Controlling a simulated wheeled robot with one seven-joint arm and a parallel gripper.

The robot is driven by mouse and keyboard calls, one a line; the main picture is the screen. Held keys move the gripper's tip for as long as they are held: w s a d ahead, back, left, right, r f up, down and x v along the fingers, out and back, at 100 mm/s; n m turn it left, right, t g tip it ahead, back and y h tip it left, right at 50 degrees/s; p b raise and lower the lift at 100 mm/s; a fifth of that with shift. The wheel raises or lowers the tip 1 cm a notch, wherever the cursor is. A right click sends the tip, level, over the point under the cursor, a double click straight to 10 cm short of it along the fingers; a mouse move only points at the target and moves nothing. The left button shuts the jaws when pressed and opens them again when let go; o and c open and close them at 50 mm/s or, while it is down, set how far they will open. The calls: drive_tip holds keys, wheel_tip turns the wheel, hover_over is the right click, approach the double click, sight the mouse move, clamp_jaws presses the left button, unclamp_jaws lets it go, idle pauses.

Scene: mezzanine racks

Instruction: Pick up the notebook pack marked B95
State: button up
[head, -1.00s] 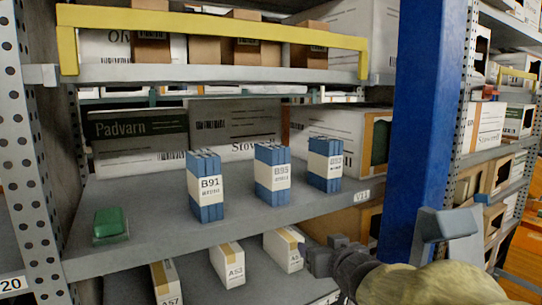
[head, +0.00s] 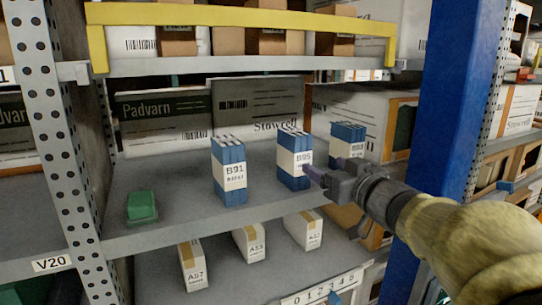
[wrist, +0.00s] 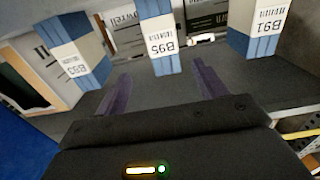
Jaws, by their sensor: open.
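The notebook pack marked B95 (head: 294,158) is a blue bundle with a white label band, standing upright on the middle shelf between two similar packs. In the wrist view, which is upside down, the B95 pack (wrist: 160,40) stands ahead of and between the two purple fingers. My gripper (head: 316,178) reaches in from the right, its fingertips close to the lower right of the B95 pack in the head view. It is open and empty; the fingers (wrist: 163,85) are apart, with no contact visible.
Pack B91 (head: 229,169) stands left of B95; another blue pack (head: 348,141), partly behind my gripper, stands right. A green box (head: 142,206) sits at the shelf's left. Cartons stand behind. A blue post (head: 445,90) rises at right. A yellow bar (head: 240,17) crosses the shelf above.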

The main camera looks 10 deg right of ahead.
sight(305, 154)
drive_tip(key=p+x, duration=0.2)
drive_tip(key=x, duration=0.6)
drive_tip(key=shift+w+a+f, duration=0.1)
drive_tip(key=shift+w, duration=0.3)
drive_tip(key=shift+s, duration=0.1)
drive_tip(key=p+x, duration=0.1)
drive_tip(key=x, duration=0.1)
drive_tip(key=p+x, duration=0.1)
drive_tip(key=x, duration=0.1)
drive_tip(key=shift+a, duration=0.4)
drive_tip(key=shift+w+f, duration=0.15)
drive_tip(key=shift+w, duration=0.45)
drive_tip(key=shift+s, duration=0.1)
drive_tip(key=shift+c, duration=0.4)
